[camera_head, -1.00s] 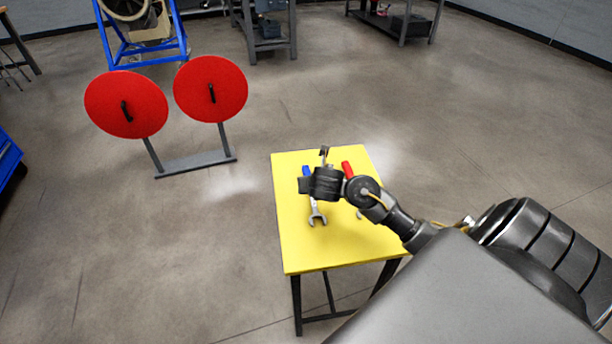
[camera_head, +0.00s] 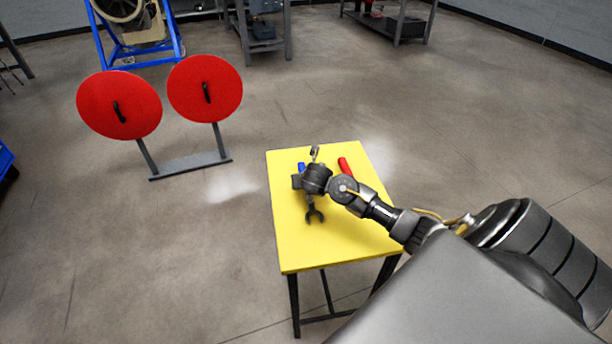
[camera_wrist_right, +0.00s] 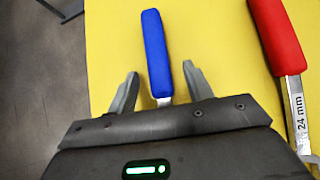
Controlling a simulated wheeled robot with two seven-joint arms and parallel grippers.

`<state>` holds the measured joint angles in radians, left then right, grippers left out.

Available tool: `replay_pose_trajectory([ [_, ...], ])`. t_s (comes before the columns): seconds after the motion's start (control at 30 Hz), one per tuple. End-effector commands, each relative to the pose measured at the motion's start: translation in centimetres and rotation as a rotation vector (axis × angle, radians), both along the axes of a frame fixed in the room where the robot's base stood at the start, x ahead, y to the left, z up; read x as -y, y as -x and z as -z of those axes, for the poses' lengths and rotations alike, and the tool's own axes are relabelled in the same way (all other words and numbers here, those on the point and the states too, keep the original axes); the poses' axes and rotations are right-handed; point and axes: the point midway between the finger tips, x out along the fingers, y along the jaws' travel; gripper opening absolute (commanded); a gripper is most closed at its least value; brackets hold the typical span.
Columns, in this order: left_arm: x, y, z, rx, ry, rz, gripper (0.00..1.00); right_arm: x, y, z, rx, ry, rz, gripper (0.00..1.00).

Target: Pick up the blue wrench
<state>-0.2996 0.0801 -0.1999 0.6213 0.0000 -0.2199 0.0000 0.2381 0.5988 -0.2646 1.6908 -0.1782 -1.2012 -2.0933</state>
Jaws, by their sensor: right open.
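The blue wrench lies on the yellow table (camera_head: 342,244). In the head view its blue handle (camera_head: 301,168) and its open jaw end (camera_head: 314,215) show, and my right gripper covers its middle. In the right wrist view the blue handle (camera_wrist_right: 155,50) points up the picture. A gap shows on both sides between fingers and wrench. My right gripper also shows over the table in the head view (camera_head: 307,192). My left gripper is not in view.
A red wrench (camera_wrist_right: 275,40) marked 24 mm lies to the right of the blue one; its handle (camera_head: 344,164) shows in the head view. Two red discs (camera_head: 205,88) stand on a grey frame behind left. The table's front is clear.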

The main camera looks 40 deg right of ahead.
Motion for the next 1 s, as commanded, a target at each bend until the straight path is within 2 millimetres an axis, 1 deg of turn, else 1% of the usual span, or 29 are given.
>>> replay_pose_trajectory([
  [0.23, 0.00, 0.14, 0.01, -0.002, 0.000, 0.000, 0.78, 0.03, -0.13, 0.09, 0.001, 0.000, -0.001, 0.51],
  [0.6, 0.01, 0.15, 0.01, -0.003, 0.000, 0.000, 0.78, 0.02, -0.11, 0.08, 0.000, -0.001, -0.001, 0.02],
  [0.63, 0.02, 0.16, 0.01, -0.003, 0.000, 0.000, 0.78, 0.02, -0.11, 0.08, 0.000, -0.001, -0.001, 0.00],
  [1.0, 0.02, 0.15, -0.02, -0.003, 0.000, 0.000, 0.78, 0.03, -0.15, -0.12, 0.003, -0.001, -0.001, 0.00],
])
